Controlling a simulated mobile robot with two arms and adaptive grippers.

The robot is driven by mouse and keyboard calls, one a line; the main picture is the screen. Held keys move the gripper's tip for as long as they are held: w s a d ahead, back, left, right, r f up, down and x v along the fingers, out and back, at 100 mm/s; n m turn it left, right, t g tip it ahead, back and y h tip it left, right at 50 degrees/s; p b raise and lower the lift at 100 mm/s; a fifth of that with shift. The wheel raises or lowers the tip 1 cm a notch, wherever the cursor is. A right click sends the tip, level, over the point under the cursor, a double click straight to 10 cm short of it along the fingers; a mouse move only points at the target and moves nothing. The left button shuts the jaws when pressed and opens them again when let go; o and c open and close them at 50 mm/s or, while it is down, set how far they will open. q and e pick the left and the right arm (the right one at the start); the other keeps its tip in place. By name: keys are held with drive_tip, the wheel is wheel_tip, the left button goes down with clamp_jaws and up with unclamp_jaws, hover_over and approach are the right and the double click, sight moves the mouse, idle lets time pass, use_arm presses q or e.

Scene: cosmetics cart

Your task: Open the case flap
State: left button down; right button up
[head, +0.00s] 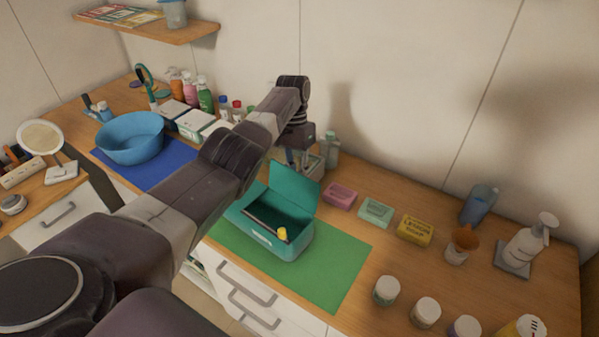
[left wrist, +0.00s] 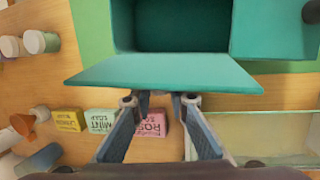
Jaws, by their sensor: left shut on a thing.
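The teal case (head: 247,229) sits on a green mat. Its flap (head: 293,188) stands up at the back, so the inside is exposed. In the left wrist view the flap (left wrist: 165,74) spans the middle, with the dark inside of the case (left wrist: 182,25) beyond it. My left gripper (head: 300,158) is behind the flap's upper edge in the head view. In the left wrist view my left gripper (left wrist: 160,99) has its fingertips at the flap's edge, shut on the flap; the exact contact is hard to see. My right gripper is not in view.
Pink (head: 339,196), green (head: 376,212) and yellow (head: 415,229) soap boxes stand right of the case. Jars (head: 386,291) stand at front right. A blue bowl (head: 131,138) is at left. The green mat (head: 335,268) is clear beside the case.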

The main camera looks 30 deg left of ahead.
use_arm(q)
drive_tip(key=shift+s+d+f, duration=0.1)
drive_tip(key=shift+f, duration=0.1)
drive_tip(key=c, duration=1.8)
unclamp_jaws()
drive_tip(key=shift+r, duration=0.15)
wheel_tip(320, 180, up, 8)
drive_tip(key=shift+f, duration=0.1)
drive_tip(key=shift+r, duration=0.95)
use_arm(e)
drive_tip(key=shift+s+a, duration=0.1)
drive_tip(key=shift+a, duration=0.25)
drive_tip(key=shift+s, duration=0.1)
